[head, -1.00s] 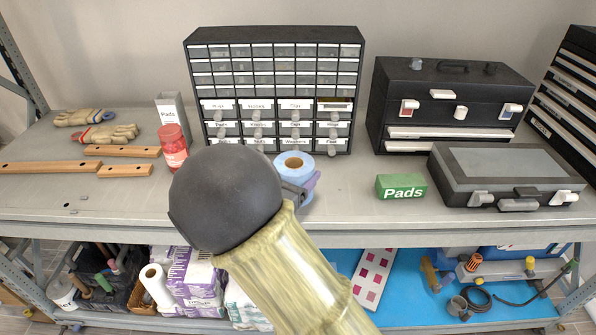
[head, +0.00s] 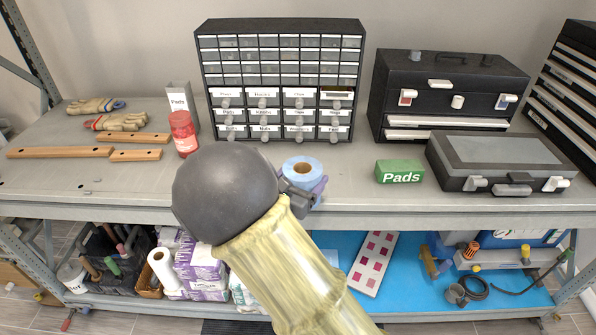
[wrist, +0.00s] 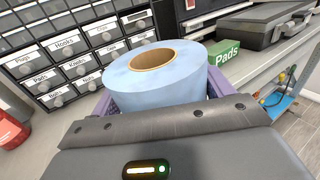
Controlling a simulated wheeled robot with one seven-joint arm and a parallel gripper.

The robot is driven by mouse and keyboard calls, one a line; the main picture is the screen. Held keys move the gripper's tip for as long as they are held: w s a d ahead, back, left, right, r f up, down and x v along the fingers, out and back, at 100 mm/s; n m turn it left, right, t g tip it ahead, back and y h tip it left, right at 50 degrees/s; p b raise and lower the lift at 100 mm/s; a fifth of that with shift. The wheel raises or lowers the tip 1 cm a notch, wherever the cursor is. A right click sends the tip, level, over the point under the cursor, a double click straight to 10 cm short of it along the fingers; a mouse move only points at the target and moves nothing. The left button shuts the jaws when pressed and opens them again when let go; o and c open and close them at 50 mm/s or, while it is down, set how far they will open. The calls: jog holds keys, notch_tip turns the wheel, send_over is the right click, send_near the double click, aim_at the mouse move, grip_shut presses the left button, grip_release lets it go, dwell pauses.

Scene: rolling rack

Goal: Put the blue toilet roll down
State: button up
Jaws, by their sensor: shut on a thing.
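The blue toilet roll (head: 302,170) is upright with its brown core facing up, above or on the grey shelf top (head: 345,185) in front of the drawer cabinet. In the wrist view the roll (wrist: 160,80) fills the middle. My gripper (head: 305,190) is shut on the roll, with its purple fingers at the roll's sides. My dark round arm link hides part of the gripper in the head view. I cannot tell whether the roll's underside touches the shelf.
A drawer cabinet (head: 282,75) stands behind the roll. A green Pads box (head: 400,172) and a grey case (head: 505,160) are to the right. A red jar (head: 184,133) is to the left. Bare shelf lies between roll and green box.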

jog(key=s+d+f+n+y, duration=0.1)
jog(key=d+f+n+y, duration=0.1)
jog(key=f, duration=0.8)
jog(key=s+d+f+n+t+y, duration=0.1)
jog(key=s+d+f+n+y, duration=0.1)
jog(key=d+f+y, duration=0.2)
jog(key=s+d+f+n+t+y, duration=0.1)
jog(key=d+f, duration=0.6)
jog(key=f, duration=1.1)
jog(key=shift+s+d+n+y, duration=0.3)
jog(key=shift+s+n+y, duration=0.2)
jog(key=shift+s+y, duration=0.4)
jog(key=shift+w+r, duration=0.2)
jog(key=shift+d, duration=0.1)
